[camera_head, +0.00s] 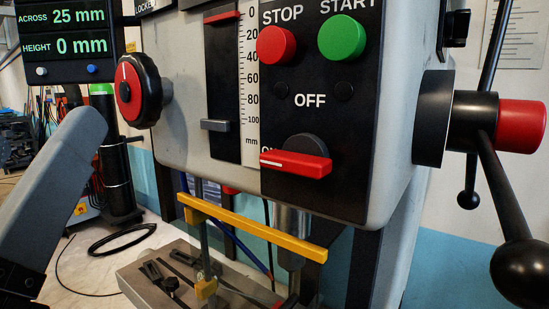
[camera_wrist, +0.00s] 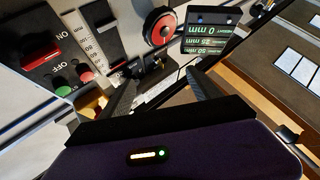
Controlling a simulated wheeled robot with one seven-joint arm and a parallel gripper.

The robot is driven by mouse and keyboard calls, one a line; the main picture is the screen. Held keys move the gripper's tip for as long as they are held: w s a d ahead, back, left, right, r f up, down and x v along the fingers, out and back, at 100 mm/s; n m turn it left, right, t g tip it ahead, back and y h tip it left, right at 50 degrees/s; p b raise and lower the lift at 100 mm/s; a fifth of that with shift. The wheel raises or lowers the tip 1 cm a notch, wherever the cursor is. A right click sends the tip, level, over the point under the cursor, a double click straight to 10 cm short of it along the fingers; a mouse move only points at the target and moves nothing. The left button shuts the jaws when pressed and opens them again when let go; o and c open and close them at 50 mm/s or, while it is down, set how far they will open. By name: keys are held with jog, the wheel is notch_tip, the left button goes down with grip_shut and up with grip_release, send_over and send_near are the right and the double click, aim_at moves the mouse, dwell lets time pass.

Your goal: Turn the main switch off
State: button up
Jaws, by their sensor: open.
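The main switch (camera_head: 296,164) is a red bar handle on a dark round base, low on the black panel. It lies nearly level, its white line toward the left, where an "ON" label is partly hidden behind it. The "OFF" label (camera_head: 310,100) is above it. The wrist view shows the switch (camera_wrist: 42,60) at the upper left, turned around in the picture. My gripper (camera_wrist: 160,76) shows only in the wrist view. Its two dark fingers are spread with nothing held between them, and the switch is off to the left, apart from them.
The red STOP button (camera_head: 276,45) and green START button (camera_head: 342,38) sit above the switch. A red-faced knob (camera_head: 125,90) is left of the panel. A lever hub with a red cap (camera_head: 521,126) and black-ball arms sticks out right. A yellow bar (camera_head: 252,228) crosses below.

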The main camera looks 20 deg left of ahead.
jog(key=d+r+m+g+h, duration=0.2)
jog(key=d+r+m+h, duration=0.25)
jog(key=m+h, duration=0.2)
jog(key=m+g+h, duration=0.4)
jog(key=g+h, duration=0.1)
jog(key=h, duration=0.2)
send_near(286, 162)
jog(key=shift+n, duration=0.25)
jog(key=p+x, duration=0.3)
jog(key=x, duration=0.5)
jog(key=shift+w+d, duration=0.1)
jog(key=shift+w, duration=0.15)
jog(key=c, duration=1.4)
